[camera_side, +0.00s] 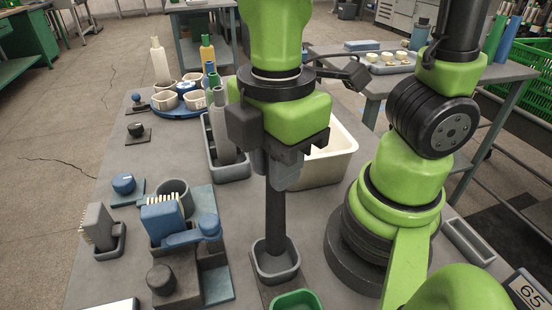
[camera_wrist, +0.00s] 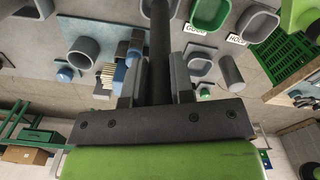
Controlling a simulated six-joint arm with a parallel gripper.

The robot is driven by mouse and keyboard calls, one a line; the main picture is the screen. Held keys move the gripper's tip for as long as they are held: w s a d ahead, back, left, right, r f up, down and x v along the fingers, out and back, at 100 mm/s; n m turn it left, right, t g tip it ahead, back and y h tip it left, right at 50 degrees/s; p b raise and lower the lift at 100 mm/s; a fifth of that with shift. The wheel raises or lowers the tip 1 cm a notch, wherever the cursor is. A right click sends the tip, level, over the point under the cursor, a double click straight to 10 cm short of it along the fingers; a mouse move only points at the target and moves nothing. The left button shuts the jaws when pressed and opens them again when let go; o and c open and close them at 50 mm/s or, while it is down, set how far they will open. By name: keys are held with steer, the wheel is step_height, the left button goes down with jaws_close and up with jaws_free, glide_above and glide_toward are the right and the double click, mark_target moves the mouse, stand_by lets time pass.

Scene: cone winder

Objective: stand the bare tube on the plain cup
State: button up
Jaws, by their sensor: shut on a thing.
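My gripper (camera_side: 286,172) is shut on a dark, bare tube (camera_side: 275,215), which hangs upright below the jaws. In the wrist view the tube (camera_wrist: 160,48) runs up from between the two fingers (camera_wrist: 157,88). A plain grey cup (camera_side: 262,275) stands under it on the table. The tube's lower end shows within the cup's opening in the side view; I cannot tell whether it touches the cup floor. In the wrist view the tube's far end overlaps a grey cup (camera_wrist: 174,8) at the top edge.
A green cup (camera_side: 297,300) stands just in front of the grey cup. A blue-and-grey brush fixture (camera_side: 165,222) and a dark knob (camera_side: 161,280) are to the left. A grey tray with bottles (camera_side: 228,172) and a cream bin (camera_side: 335,165) stand behind.

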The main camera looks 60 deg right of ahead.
steer(key=shift+f, duration=0.1)
steer(key=shift+f, duration=1.35)
steer(key=shift+f, duration=0.85)
steer(key=shift+f, duration=0.35)
steer(key=o, duration=0.9)
steer(key=shift+o, duration=0.2)
